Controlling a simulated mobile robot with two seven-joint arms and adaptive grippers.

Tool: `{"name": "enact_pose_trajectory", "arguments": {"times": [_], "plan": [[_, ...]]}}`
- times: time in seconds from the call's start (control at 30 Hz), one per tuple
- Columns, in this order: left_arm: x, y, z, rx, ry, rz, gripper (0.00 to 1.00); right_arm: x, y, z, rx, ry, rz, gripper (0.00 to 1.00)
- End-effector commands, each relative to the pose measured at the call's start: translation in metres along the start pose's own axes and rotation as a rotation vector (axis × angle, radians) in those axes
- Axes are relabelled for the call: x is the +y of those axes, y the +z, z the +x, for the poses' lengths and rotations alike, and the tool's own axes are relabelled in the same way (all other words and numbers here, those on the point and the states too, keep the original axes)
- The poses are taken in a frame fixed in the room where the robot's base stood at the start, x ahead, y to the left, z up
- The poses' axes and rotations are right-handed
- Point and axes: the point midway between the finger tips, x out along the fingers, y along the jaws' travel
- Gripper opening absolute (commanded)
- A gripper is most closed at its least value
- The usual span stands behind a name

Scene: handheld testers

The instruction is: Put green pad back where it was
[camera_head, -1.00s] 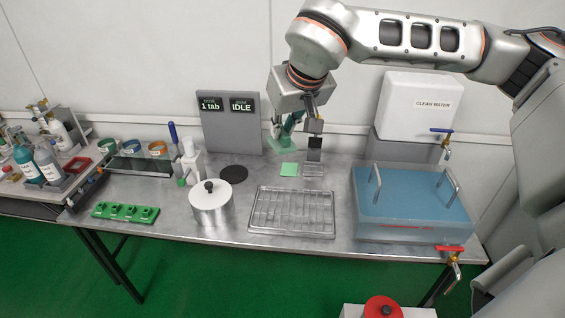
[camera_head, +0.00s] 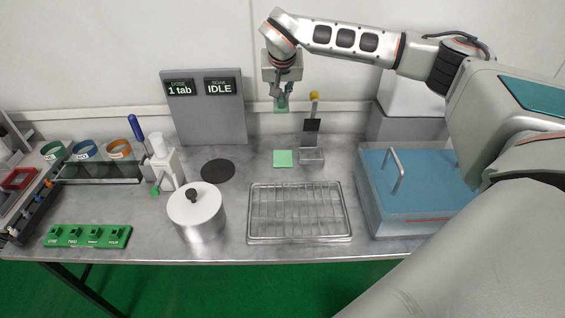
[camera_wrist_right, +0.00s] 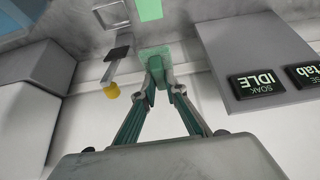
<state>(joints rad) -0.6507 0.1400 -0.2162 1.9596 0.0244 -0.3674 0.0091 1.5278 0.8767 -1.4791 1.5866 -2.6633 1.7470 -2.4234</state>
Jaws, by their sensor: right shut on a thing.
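My right gripper (camera_head: 282,101) is shut on a thin pale green pad (camera_head: 281,109) in the head view. It holds the pad up in front of the back wall. In the right wrist view, the fingers (camera_wrist_right: 156,78) meet on the pad (camera_wrist_right: 158,51), which spreads out beyond their tips. A flat light green square (camera_head: 283,158) lies on the table, below the held pad in the picture and apart from it. The square also shows at the top of the right wrist view (camera_wrist_right: 149,9). My left gripper is not in view.
A stand with a black block and yellow knob (camera_head: 313,124) is just right of the square. A wire rack (camera_head: 298,239) lies in front. A display panel (camera_head: 205,122) stands left, a blue-topped water tank (camera_head: 376,205) right, and a lidded pot (camera_head: 197,207) front left.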

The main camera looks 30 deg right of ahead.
Motion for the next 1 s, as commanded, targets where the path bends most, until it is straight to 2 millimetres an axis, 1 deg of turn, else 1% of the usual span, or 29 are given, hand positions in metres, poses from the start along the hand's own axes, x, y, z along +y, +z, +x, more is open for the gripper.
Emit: {"name": "enact_pose_trajectory", "arguments": {"times": [0.03, 0.17, 0.27, 0.6, 0.7, 0.8, 1.0], "plan": [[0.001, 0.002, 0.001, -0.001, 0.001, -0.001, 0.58, 0.004, 0.001, 0.008, -0.001, 0.007, 0.011, 0.00], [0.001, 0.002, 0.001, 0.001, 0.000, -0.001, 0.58, 0.007, 0.007, 0.024, -0.002, 0.012, 0.019, 0.00], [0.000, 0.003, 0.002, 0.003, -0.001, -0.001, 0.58, 0.007, 0.019, 0.042, -0.003, 0.013, 0.018, 0.00], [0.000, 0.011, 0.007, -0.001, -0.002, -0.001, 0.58, 0.006, 0.064, 0.113, -0.005, 0.011, 0.017, 0.00], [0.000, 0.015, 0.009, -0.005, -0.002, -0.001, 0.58, 0.006, 0.072, 0.129, -0.002, 0.011, 0.018, 0.00], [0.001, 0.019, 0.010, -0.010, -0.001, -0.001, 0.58, 0.005, 0.079, 0.139, -0.001, 0.010, 0.018, 0.00], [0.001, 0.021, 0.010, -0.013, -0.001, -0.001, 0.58, 0.005, 0.084, 0.148, 0.000, 0.010, 0.017, 0.00]]}}
